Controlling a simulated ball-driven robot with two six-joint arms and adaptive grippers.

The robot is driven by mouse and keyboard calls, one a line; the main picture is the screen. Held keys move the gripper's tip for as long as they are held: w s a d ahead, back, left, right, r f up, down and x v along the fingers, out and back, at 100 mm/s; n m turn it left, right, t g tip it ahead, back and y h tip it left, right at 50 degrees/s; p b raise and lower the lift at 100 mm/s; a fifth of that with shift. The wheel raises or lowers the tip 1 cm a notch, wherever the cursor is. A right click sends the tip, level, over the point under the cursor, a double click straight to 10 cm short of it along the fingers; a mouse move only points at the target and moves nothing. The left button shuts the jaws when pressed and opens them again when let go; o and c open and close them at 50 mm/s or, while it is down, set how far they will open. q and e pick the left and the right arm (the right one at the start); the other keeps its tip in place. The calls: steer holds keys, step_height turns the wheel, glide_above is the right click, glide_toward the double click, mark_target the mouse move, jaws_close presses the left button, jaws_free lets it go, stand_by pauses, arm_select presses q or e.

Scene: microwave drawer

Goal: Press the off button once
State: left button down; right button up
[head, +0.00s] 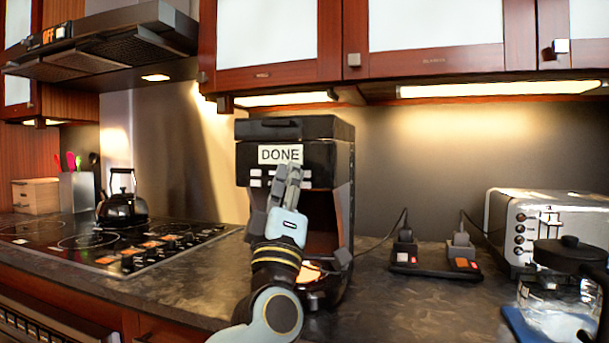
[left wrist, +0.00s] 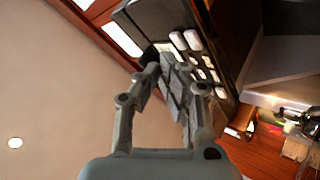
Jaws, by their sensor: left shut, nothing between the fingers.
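A black coffee machine (head: 293,128) stands on the counter, its display (head: 279,155) reading "DONE". Pale buttons (head: 256,178) sit in rows below the display, partly hidden by my gripper; their labels are too small to read, so I cannot tell which is the off button. In the left wrist view the panel shows tilted, with several white buttons (left wrist: 193,40). My left gripper (head: 292,170) is shut and empty, pointing up in front of the panel at the display's lower right. Its fingertips (left wrist: 165,58) look close to the buttons; I cannot tell whether they touch. My right gripper is not in view.
A range hood (head: 110,45) with an "OFF" display hangs at upper left, over a cooktop (head: 85,243) with a black kettle (head: 122,208). Right of the machine are plugged outlets (head: 435,262), a toaster (head: 520,225) and a glass jug (head: 552,300). Cabinets (head: 275,45) hang above.

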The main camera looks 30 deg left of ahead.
arm_select(q)
steer(key=shift+w, duration=0.1)
steer(key=shift+w+a, duration=0.1)
steer(key=shift+w, duration=0.2)
steer(key=shift+w, duration=0.3)
stand_by(0.6)
steer(key=shift+s, duration=0.75)
steer(key=shift+p, duration=0.3)
steer(key=s, duration=0.2)
steer(key=s+d, duration=0.1)
steer(key=s, duration=0.2)
steer(key=shift+d+p, duration=0.2)
steer(key=shift+p, duration=0.15)
steer(key=shift+w, duration=0.1)
